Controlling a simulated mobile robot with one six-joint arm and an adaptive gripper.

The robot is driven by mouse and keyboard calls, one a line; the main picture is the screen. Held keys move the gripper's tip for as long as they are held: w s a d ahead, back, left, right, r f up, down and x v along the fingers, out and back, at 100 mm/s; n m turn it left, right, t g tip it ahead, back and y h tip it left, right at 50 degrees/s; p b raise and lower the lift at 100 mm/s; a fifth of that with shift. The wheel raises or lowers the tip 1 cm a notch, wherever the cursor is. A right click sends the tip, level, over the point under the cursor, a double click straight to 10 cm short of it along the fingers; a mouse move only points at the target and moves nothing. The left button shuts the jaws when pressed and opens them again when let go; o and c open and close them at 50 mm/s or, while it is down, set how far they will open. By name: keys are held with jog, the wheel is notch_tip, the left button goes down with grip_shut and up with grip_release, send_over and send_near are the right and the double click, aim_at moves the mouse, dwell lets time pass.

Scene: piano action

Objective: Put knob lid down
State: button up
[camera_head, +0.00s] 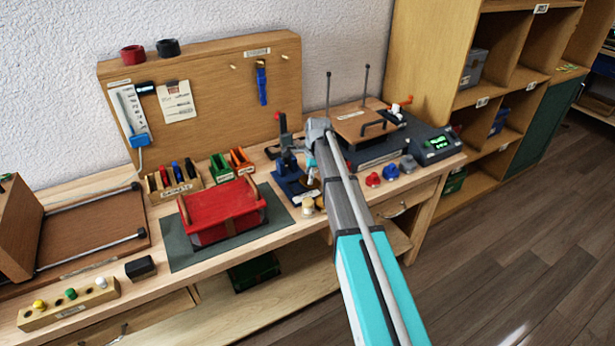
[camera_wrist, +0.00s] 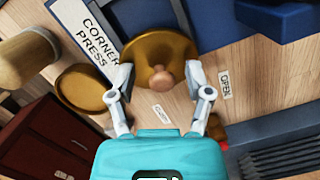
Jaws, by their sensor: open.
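The knob lid (camera_wrist: 150,48) is a round golden-brown disc with a small rounded knob (camera_wrist: 164,76). In the wrist view it lies just beyond my gripper (camera_wrist: 161,82). My gripper is open, with one finger on each side of the knob; I cannot tell whether either finger touches it. In the head view my gripper is over the bench beside the blue press (camera_head: 291,180), and the arm hides most of this spot. A shallow round brown dish (camera_wrist: 78,90) is left of the lid in the wrist view.
A pale wooden cylinder (camera_wrist: 28,60) and a dark red box (camera_wrist: 45,145) are at the left in the wrist view. The "CORNER PRESS" label (camera_wrist: 90,35) lies close to the lid. A red tray (camera_head: 222,210) and red and blue knobs (camera_head: 390,172) flank the press area.

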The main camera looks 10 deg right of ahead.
aim_at(315, 183)
jog(key=shift+r, duration=0.15)
notch_tip(315, 183, up, 12)
jog(key=d+p, duration=0.1)
jog(key=p, duration=1.1)
jog(key=shift+d, duration=0.35)
dwell(0.4)
jog(key=shift+s, duration=0.1)
jog(key=s+a+n+h, duration=0.1)
jog(key=s+a+n, duration=0.1)
jog(key=s+n, duration=1.6)
jog(key=shift+s+a+f+n+h, duration=0.25)
jog(key=shift+s+n+h, duration=0.15)
jog(key=shift+s, duration=4.95)
